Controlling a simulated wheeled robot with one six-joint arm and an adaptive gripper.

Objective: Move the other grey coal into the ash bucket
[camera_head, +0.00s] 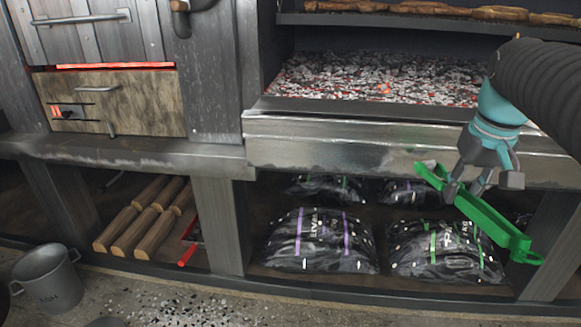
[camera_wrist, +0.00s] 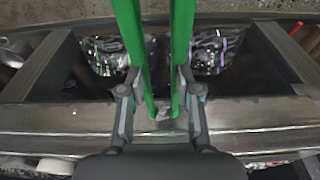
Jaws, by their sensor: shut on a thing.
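My gripper (camera_head: 467,188) is shut on green tongs (camera_head: 482,212) in front of the grill's steel front edge, at the right of the head view. The tongs slant down to the right. In the wrist view, their two arms (camera_wrist: 181,50) run between my fingers (camera_wrist: 160,95). A small pale patch shows between the tong tips there; I cannot tell whether it is a coal or shine on metal. The coal bed (camera_head: 375,80) holds many grey coals and some glowing embers; no single grey coal stands out. The grey ash bucket (camera_head: 47,282), marked ASH, stands on the floor at bottom left.
Charcoal bags (camera_head: 318,240) lie on the shelf below the grill. Logs (camera_head: 143,217) and a red-handled tool (camera_head: 188,253) lie on the shelf left of a post (camera_head: 218,225). Food sits on the rack above.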

